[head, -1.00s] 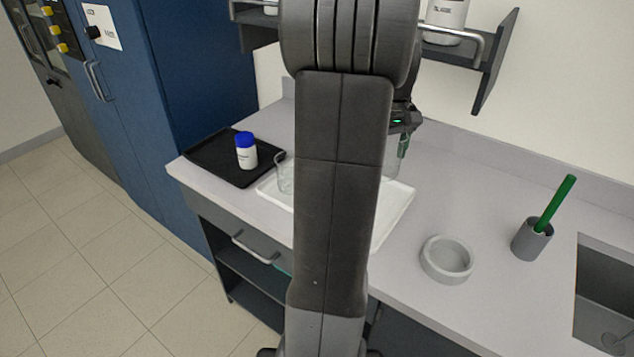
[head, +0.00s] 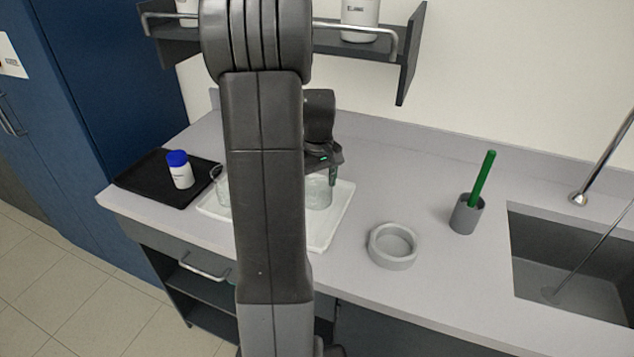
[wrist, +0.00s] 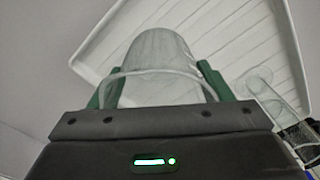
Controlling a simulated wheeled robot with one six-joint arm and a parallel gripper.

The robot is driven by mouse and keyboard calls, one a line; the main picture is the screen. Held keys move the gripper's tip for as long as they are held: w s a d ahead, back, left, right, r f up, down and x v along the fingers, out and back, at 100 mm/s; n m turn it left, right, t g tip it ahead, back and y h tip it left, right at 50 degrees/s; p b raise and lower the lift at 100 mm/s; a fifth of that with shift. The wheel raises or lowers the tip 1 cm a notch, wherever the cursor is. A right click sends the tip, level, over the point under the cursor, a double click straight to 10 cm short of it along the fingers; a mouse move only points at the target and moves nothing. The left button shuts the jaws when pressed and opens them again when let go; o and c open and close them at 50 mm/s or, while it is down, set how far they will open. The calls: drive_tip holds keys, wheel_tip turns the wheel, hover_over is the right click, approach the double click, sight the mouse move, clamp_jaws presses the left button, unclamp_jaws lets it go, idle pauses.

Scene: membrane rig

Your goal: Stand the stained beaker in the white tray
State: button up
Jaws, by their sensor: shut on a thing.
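My gripper (head: 331,178) is shut on a hazy glass beaker (head: 318,193). In the wrist view, the beaker (wrist: 156,55) sits between the green fingers of my gripper (wrist: 158,85). In the head view the beaker looks upright. It is over the right part of the white tray (head: 335,225), inside its rim. I cannot tell if its base touches the tray floor. The tray's ribbed floor (wrist: 235,40) shows behind the beaker in the wrist view. A second clear glass (head: 222,188) stands at the tray's left, partly hidden by my arm; no stain can be made out on it.
A black mat-like tray (head: 145,180) with a blue-capped white bottle (head: 180,170) lies left. A grey round dish (head: 393,246), a grey cup (head: 466,215) with a green rod, and a sink (head: 570,260) are right. A shelf (head: 405,60) hangs above.

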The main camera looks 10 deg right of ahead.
drive_tip(key=shift+f, duration=0.15)
drive_tip(key=o, duration=1)
wheel_tip(320, 180, up, 12)
drive_tip(key=shift+d+r, duration=0.1)
drive_tip(key=shift+r, duration=0.1)
